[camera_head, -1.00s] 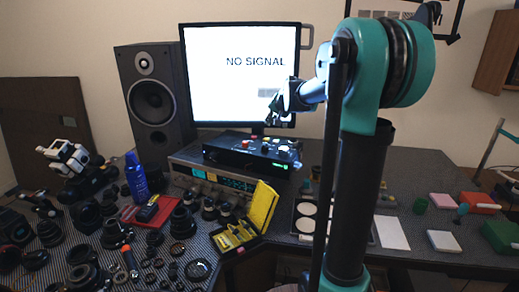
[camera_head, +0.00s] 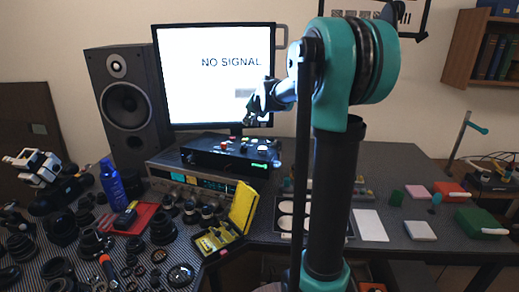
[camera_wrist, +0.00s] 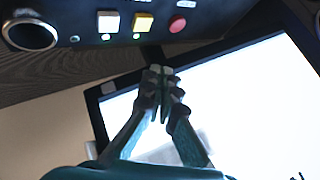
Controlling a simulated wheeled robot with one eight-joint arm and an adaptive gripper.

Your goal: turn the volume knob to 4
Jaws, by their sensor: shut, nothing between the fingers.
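A black control box (camera_head: 205,155) with small coloured buttons on top stands on a silver receiver (camera_head: 160,172) in front of the monitor. In the wrist view the black panel (camera_wrist: 230,18) carries white, yellow and red buttons and a dark round part with a silver ring (camera_wrist: 30,34) at the upper left. I cannot tell for sure which part is the volume knob, and no number scale is readable. My gripper (camera_head: 248,119) is above the box, in front of the monitor's lower right. In the wrist view its fingertips (camera_wrist: 160,72) are together, empty, and apart from the buttons.
The monitor (camera_head: 205,75) reads "NO SIGNAL" close behind my gripper. A black speaker (camera_head: 125,100) stands left of it. An open yellow case (camera_head: 243,208) and several lens parts crowd the table's left and front. A white sheet (camera_head: 370,225) and coloured blocks lie to the right.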

